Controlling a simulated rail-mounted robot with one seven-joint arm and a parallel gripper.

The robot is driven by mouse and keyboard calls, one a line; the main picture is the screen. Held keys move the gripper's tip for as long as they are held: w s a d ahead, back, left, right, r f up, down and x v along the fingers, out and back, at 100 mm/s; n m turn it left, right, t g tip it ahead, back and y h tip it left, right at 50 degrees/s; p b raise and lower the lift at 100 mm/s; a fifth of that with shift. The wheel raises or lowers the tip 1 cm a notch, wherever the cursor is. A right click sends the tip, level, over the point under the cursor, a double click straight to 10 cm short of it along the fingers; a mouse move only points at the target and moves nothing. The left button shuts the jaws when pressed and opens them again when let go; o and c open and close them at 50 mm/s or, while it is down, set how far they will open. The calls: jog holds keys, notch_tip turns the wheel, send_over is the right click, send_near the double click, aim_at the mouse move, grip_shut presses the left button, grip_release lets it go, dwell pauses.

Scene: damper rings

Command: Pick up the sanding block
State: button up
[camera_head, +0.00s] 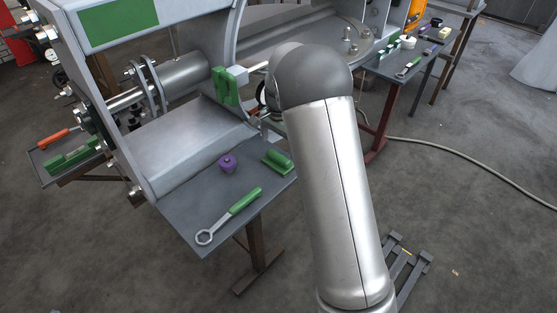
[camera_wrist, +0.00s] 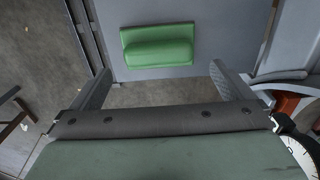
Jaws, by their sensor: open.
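The sanding block, a green block with a raised, rounded upper part on a flat base, lies near the edge of the grey side table. It shows in the head view (camera_head: 278,161) and in the wrist view (camera_wrist: 158,47). My gripper (camera_wrist: 160,70) is open and empty, with its two grey fingers spread wide. In the wrist view the block lies ahead of the fingertips, between their lines and apart from both. In the head view my arm hides the gripper.
On the same grey table (camera_head: 190,205) are a purple knob-like piece (camera_head: 228,164) and a green-handled ring wrench (camera_head: 229,216). Upright green pieces (camera_head: 226,87) stand behind, by the metal machine. Another table (camera_head: 400,65) with small items is at the back right.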

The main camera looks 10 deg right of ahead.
aim_at(279, 156)
jog(key=shift+s+a+f+p, duration=0.1)
jog(key=shift+f+p, duration=0.2)
jog(key=shift+f, duration=1.15)
jog(key=shift+s+f+p, duration=0.1)
jog(key=shift+f+p, duration=0.15)
jog(key=shift+f, duration=1.2)
jog(key=c, duration=0.7)
